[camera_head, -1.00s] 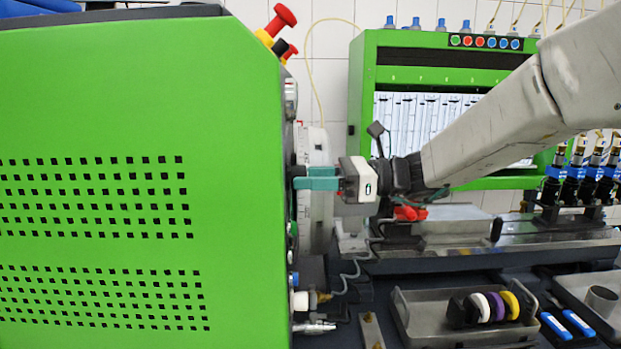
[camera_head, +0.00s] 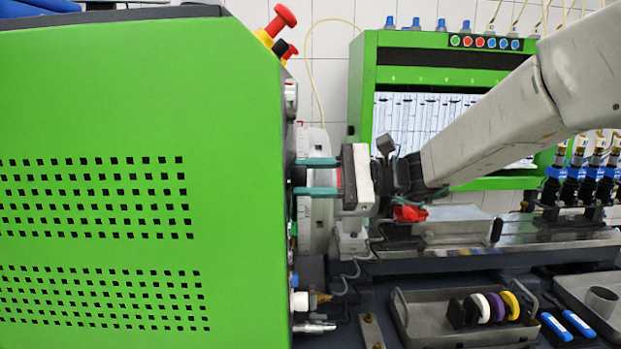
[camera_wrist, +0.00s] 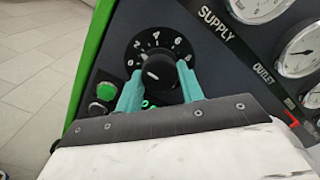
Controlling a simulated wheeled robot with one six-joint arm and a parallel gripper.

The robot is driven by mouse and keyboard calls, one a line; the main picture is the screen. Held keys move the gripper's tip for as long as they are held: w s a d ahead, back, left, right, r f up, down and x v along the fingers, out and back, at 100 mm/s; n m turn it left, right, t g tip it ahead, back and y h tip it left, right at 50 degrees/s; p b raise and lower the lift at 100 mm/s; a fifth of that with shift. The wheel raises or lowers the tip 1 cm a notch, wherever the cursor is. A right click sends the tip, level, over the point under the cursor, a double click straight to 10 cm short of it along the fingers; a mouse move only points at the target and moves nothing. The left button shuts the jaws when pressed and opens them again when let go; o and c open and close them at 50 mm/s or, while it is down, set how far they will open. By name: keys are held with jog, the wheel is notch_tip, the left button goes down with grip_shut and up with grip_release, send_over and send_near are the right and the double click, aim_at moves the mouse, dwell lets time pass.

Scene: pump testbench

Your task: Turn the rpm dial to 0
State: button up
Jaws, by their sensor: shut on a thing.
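The rpm dial is a black knob (camera_wrist: 158,70) on a round black scale with white numbers, set in the dark panel. In the wrist view my gripper (camera_wrist: 158,84) has its two teal fingers on either side of the knob, shut on it. The knob's white pointer mark is visible and appears to point to the upper left, toward the low numbers. In the head view my gripper (camera_head: 318,176) reaches the panel side of the green cabinet, with its fingers one above the other. The knob shows there only as a dark bit between them.
The green cabinet (camera_head: 120,110) fills the left. A red emergency button (camera_head: 284,15) sits on its top edge. Beside the dial are a green button (camera_wrist: 106,91) and pressure gauges (camera_wrist: 300,52). A grey tray (camera_head: 425,325) with coloured rings lies below right.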

jog(key=n, duration=0.6)
jog(key=shift+n, duration=0.3)
dwell(0.4)
jog(key=o, duration=1)
jog(key=d, duration=0.8)
jog(key=shift+s, duration=0.1)
jog(key=shift+a, duration=0.1)
